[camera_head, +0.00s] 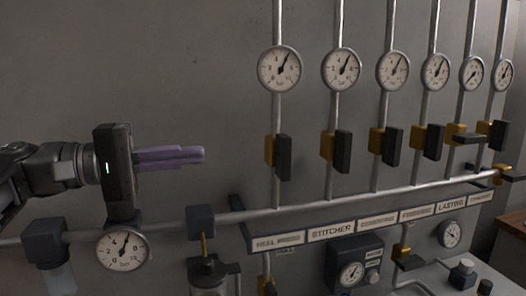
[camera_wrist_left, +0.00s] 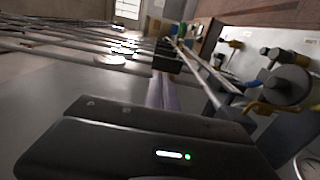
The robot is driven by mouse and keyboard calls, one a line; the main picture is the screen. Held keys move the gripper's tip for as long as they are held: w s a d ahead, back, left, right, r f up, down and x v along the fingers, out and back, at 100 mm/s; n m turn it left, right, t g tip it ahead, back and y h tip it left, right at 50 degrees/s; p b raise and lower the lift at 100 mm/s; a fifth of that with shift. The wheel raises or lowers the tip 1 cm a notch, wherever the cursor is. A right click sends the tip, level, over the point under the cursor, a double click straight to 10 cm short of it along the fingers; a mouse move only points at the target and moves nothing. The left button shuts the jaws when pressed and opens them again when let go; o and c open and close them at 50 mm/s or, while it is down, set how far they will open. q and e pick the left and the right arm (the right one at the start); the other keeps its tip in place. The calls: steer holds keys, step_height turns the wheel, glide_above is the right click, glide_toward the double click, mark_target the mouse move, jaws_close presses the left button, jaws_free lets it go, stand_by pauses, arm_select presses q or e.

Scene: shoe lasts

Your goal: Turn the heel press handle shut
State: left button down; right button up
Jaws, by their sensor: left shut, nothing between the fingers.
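The heel press handle (camera_head: 284,158) is a black lever on a brass valve (camera_head: 269,150), on the leftmost riser above the label that seems to read HEEL PRESS (camera_head: 277,241). It stands upright, in line with its pipe. My left gripper (camera_head: 203,155) is to the left of this handle at about its height, apart from it in the picture. Its purple fingers are together and empty, pointing right. In the left wrist view the fingers (camera_wrist_left: 163,94) point toward a black block (camera_wrist_left: 167,62), likely a valve handle. My right gripper is in neither view.
Several more risers with gauges (camera_head: 341,69) and black handles stand to the right; the one at LASTING (camera_head: 468,138) lies level. A horizontal manifold pipe (camera_head: 350,197) runs below. A filter unit and gauge (camera_head: 123,250) are under my left gripper. Grey wall is behind.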

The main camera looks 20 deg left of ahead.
mark_target(281, 148)
arm_select(q)
steer(key=p+x, duration=0.2)
steer(key=x, duration=1)
steer(key=shift+w+d+f, duration=0.1)
steer(key=shift+w+d, duration=0.15)
steer(key=shift+d, duration=0.1)
steer(key=shift+p, duration=0.35)
